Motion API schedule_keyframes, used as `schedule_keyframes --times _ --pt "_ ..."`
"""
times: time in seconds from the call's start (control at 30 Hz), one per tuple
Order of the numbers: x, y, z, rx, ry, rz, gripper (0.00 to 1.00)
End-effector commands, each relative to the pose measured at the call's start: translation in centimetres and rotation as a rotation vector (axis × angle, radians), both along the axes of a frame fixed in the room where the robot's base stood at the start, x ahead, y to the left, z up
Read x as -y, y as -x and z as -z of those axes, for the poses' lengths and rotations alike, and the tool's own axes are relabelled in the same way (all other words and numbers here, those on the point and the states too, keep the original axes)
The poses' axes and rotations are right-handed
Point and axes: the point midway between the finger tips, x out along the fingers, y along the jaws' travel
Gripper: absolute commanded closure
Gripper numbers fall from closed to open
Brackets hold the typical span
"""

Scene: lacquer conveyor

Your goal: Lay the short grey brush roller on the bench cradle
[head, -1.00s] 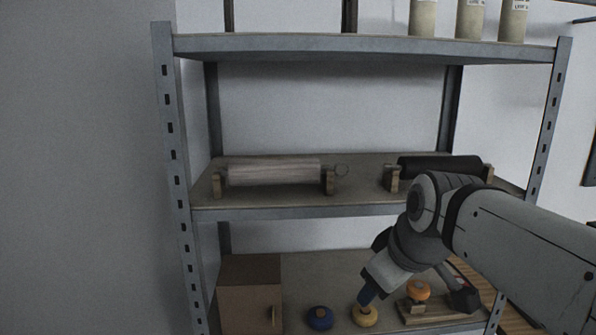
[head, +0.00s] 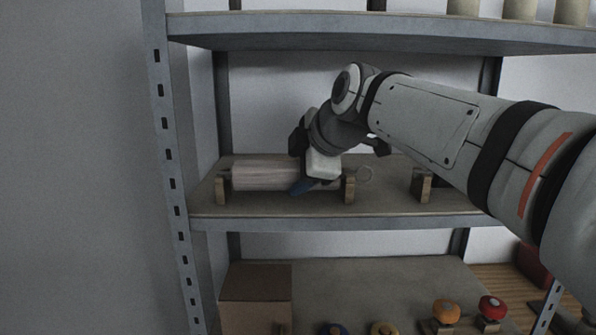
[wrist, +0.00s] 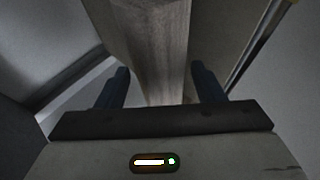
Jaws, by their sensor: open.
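A pale grey roller (head: 262,175) with a streaked surface lies level across two wooden end supports (head: 348,188) on the middle shelf, at the left. My gripper (head: 302,187) is at the right part of this roller, with a blue finger in front of it. In the wrist view the roller (wrist: 160,50) runs up the picture between the two blue fingers of my gripper (wrist: 161,84). The fingers are open, with gaps showing on both sides. My gripper hides part of the roller in the head view. I cannot make out a bench cradle.
The grey metal upper shelf (head: 330,37) spans above my arm. Another wooden support (head: 420,186) stands on the middle shelf at the right, partly behind my arm. A brown box (head: 255,297) and several coloured round-topped items are on the lower shelf.

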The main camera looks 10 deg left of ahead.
Motion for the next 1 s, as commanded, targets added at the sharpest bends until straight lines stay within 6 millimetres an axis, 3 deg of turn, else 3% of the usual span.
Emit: schedule_keyframes --times 0.2,0.43,1.0 --pt "-1.2 -1.1 1.4 0.001 0.001 -0.001 0.38" --pt "-1.2 -1.1 1.4 0.001 0.001 -0.001 0.39" --pt "-1.3 -1.1 1.3 0.001 -0.001 -0.001 0.84"
